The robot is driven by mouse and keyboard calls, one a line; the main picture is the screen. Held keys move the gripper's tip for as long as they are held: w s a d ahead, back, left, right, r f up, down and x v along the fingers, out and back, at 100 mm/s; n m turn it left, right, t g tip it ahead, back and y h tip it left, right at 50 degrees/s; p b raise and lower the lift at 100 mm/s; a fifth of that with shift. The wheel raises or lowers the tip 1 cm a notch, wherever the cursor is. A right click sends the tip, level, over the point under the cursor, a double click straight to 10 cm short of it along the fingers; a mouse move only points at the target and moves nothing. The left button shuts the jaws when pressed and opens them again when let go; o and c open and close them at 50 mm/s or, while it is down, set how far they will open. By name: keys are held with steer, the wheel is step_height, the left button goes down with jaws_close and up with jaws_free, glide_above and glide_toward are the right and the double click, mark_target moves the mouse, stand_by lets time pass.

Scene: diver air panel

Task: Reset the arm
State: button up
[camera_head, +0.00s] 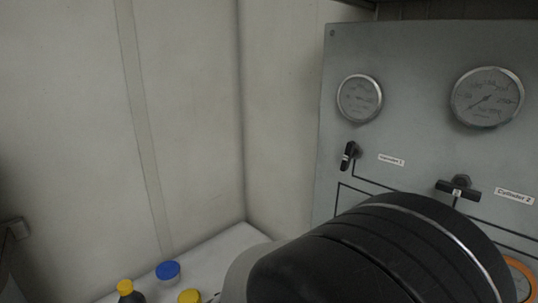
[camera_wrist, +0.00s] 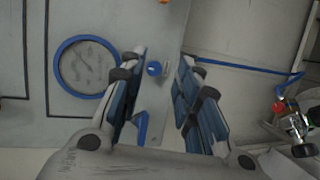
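My gripper (camera_wrist: 160,95) shows in the wrist view with its two blue-padded fingers spread apart. Nothing is held between them. Past the fingers is the grey panel (camera_wrist: 100,20), with a blue-rimmed gauge (camera_wrist: 86,66) left of the left finger. A small blue knob (camera_wrist: 154,68) appears in the gap between the fingers, apart from them as far as I can tell. In the head view, a dark rounded part of my arm (camera_head: 385,255) covers the lower part of the panel (camera_head: 420,60). My gripper is not visible in that view.
The panel carries two grey gauges (camera_head: 359,98) (camera_head: 487,97), a black valve handle (camera_head: 349,156) and a T-shaped handle (camera_head: 458,189). Bottles with yellow (camera_head: 125,287) and blue (camera_head: 168,271) caps stand on the white surface (camera_head: 225,247). In the wrist view, fittings (camera_wrist: 292,125) are at right.

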steer(key=s+d+m+g+y, duration=0.4)
steer(key=s+d+g+y, duration=0.15)
steer(key=s, duration=0.75)
steer(key=s+a+r+m+t+y, duration=0.1)
steer(key=s+a+t+y, duration=0.2)
steer(key=s+a+y, duration=0.2)
steer(key=a+y, duration=0.1)
steer(key=y, duration=0.2)
steer(key=shift+a+r+m, duration=0.3)
steer(key=shift+a, duration=0.05)
steer(key=shift+o, duration=0.5)
steer(key=shift+s, duration=0.1)
